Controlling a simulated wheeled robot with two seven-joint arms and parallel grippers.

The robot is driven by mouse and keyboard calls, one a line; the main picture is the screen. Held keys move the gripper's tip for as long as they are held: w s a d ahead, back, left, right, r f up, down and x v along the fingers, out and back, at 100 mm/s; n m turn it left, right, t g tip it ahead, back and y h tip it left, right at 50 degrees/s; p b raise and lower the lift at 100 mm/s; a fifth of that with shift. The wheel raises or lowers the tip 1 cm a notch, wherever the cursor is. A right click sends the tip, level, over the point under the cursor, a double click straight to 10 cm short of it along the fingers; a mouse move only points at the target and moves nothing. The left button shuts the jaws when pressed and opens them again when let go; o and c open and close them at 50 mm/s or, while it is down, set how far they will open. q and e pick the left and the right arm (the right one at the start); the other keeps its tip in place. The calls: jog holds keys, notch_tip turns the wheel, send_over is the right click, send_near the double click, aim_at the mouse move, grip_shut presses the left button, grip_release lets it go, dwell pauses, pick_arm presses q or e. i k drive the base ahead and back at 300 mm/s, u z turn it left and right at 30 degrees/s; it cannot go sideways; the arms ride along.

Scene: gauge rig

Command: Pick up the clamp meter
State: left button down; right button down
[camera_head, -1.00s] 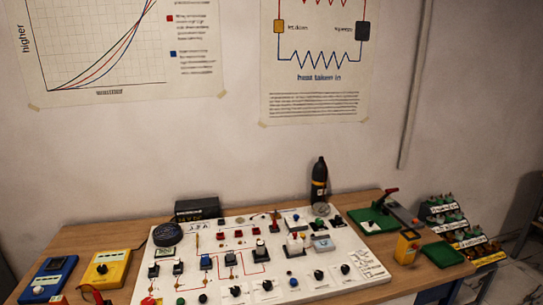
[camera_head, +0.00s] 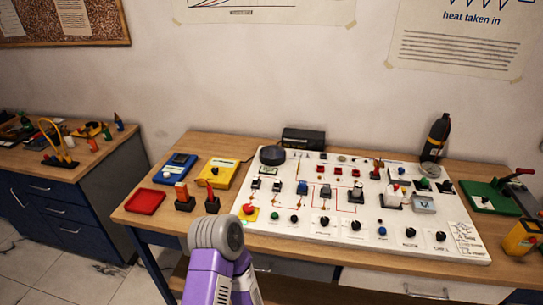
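I cannot tell for certain which item is the clamp meter. A yellow hand-sized device with a dark face (camera_head: 523,237) stands at the right end of the bench, partly cut off by the picture edge, and may be it. A blue meter-like box (camera_head: 180,168) and a yellow one (camera_head: 217,172) lie at the left back of the bench. A purple and grey link of one of my arms rises at the bottom, in front of the bench. Neither gripper shows.
A white circuit board (camera_head: 357,238) with several switches and knobs fills the wooden bench's middle. A red tray (camera_head: 145,202) lies at the front left. A black bottle (camera_head: 436,138) stands behind the board. A green-based lever tool (camera_head: 490,198) is at the right. Another cluttered bench stands left.

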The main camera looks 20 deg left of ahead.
aim_at(182, 191)
jog(key=u, duration=2.85)
jog(key=i, duration=1.45)
jog(key=z, duration=2.85)
